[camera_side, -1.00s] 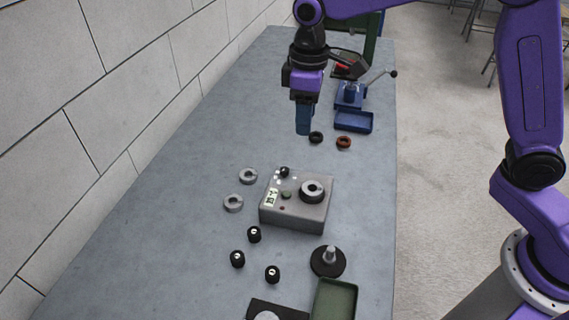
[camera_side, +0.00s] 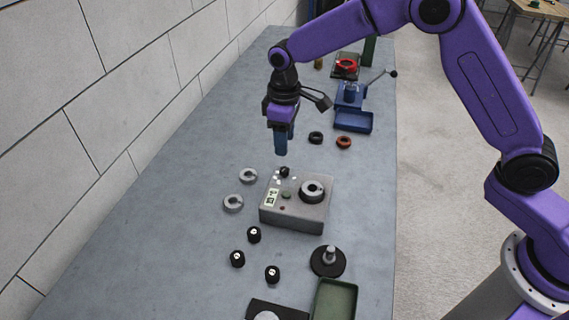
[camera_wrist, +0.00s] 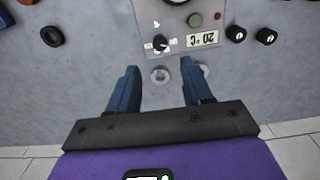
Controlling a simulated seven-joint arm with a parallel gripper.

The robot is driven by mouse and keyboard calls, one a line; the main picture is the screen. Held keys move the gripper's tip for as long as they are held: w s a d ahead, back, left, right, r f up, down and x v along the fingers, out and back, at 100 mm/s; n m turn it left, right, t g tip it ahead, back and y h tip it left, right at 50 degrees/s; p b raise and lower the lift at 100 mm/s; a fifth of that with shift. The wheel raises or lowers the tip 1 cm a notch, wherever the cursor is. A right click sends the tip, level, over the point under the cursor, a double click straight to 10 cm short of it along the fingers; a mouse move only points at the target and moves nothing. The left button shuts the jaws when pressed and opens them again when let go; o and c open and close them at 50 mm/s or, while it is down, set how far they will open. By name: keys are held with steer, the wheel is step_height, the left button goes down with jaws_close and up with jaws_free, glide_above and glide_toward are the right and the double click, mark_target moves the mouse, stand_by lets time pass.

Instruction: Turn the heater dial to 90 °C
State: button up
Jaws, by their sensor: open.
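The heater is a grey box (camera_side: 295,212) on the bench, with a large round ring-shaped part on top. Its small black dial (camera_side: 284,172) is at the far left corner of the top, with small white marks near it. The dial also shows in the wrist view (camera_wrist: 160,42), top centre. The display (camera_wrist: 198,39) there appears upside down and seems to read 20 °C. My gripper (camera_side: 281,152) is open and empty, pointing down above the bench just behind the dial, apart from it. Both blue fingers (camera_wrist: 158,78) show in the wrist view, with the dial ahead between them.
Two grey rings (camera_side: 248,175) lie left of the heater. Several loose black knobs (camera_side: 254,234) lie in front. A round black part with a post (camera_side: 328,262) and a green tray (camera_side: 335,300) are nearer. Black (camera_side: 316,138) and brown (camera_side: 344,142) rings lie behind, near a blue press (camera_side: 350,95).

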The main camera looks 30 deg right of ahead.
mark_target(285, 169)
step_height(285, 169, down, 9)
steer(key=shift+r, duration=0.1)
stand_by(0.4)
jaws_close()
